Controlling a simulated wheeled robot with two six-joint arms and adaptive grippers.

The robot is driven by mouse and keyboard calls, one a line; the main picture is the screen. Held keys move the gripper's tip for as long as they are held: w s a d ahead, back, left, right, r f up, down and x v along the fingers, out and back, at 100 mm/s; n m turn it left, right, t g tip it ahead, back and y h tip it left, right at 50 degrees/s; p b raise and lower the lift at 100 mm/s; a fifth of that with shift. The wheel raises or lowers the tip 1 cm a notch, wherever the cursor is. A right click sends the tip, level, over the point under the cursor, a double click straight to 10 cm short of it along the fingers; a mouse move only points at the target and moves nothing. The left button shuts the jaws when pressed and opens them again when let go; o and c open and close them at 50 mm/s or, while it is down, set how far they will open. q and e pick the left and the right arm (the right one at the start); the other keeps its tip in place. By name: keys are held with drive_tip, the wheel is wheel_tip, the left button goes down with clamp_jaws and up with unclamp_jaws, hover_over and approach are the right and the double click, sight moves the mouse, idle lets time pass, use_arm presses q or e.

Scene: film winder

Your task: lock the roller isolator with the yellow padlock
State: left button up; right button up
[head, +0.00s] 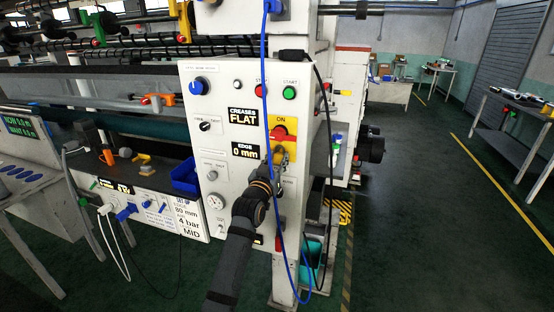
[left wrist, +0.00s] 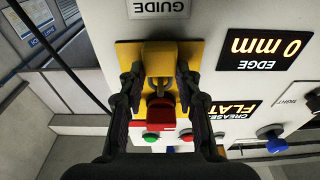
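The roller isolator (head: 292,127) is a yellow plate with a red handle on the white machine panel, marked ON above. In the left wrist view, which is upside down, its red handle (left wrist: 160,107) lies just beyond the padlock's shackle. The yellow padlock (left wrist: 158,59) is in front of the yellow plate, between my left fingers. My left gripper (head: 276,157) is at the lower part of the isolator; its fingers (left wrist: 160,72) lie against both sides of the padlock body. I cannot tell whether the shackle passes through the isolator. My right gripper is not in view.
Around the isolator are a green start button (head: 289,92), an EDGE display (head: 245,150) and a blue knob (head: 198,86). A blue cable (head: 264,60) hangs down the panel close to my left gripper. The floor (head: 430,200) to the right is clear.

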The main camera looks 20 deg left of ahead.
use_arm(q)
drive_tip(key=o, duration=0.6)
drive_tip(key=shift+c, duration=0.2)
drive_tip(key=shift+f, duration=0.1)
drive_tip(key=s+f, duration=0.1)
drive_tip(key=s, duration=1.1)
drive_tip(key=shift+a+f, duration=0.2)
drive_tip(key=shift+a, duration=0.05)
drive_tip(key=shift+w, duration=0.1)
